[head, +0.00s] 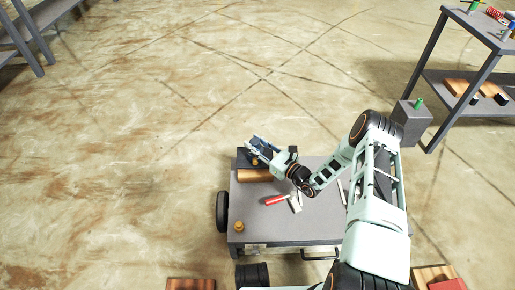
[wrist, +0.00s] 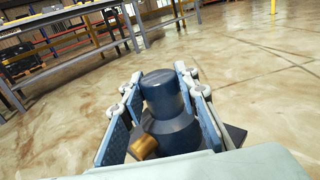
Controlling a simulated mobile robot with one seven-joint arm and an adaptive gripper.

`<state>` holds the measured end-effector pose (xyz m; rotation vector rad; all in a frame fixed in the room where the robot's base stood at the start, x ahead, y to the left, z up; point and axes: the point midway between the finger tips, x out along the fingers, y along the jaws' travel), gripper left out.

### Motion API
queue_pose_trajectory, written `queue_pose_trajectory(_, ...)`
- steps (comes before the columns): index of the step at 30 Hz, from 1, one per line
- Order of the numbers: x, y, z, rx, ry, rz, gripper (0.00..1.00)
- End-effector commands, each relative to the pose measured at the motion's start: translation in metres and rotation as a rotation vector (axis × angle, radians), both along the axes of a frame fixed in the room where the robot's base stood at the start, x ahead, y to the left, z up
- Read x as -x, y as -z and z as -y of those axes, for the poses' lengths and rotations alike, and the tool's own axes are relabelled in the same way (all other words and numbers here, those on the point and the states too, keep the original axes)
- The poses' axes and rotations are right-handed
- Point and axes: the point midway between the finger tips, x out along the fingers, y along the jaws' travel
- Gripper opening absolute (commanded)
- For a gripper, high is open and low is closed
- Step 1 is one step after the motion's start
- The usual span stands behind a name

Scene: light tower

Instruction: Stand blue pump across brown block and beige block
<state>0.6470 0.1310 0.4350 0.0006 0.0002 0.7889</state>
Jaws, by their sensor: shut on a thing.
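The blue pump (wrist: 165,105) fills the middle of the wrist view, a dark blue stepped cylinder with a brass fitting (wrist: 143,147) on its lower left. My gripper (wrist: 158,98) is shut on it, with a finger pad on each side. In the head view my gripper (head: 257,147) is at the cart's far left corner, above or beside a brown wooden block (head: 254,175). A dark flat piece (head: 243,158) shows beside the pump; I cannot tell if it is the pump's base. Contact between pump and block is hidden. I cannot make out a beige block.
The grey cart top (head: 270,220) carries a red-handled tool (head: 276,200) and a small brass piece (head: 239,226). A shelf unit (head: 460,75) with several items stands at the far right. A grey box (head: 411,122) is beyond my arm. Floor left of the cart is clear.

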Motion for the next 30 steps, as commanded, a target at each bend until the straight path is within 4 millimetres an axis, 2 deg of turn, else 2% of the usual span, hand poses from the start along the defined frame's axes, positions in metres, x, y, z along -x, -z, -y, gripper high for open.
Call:
queue_pose_trajectory(8, -0.011, 0.010, -0.003, -0.004, 0.000, 0.007, 0.00)
queue_pose_trajectory(15, -0.012, 0.039, -0.003, -0.004, 0.000, 0.008, 0.00)
queue_pose_trajectory(30, -0.012, 0.044, -0.002, -0.005, 0.001, 0.008, 0.00)
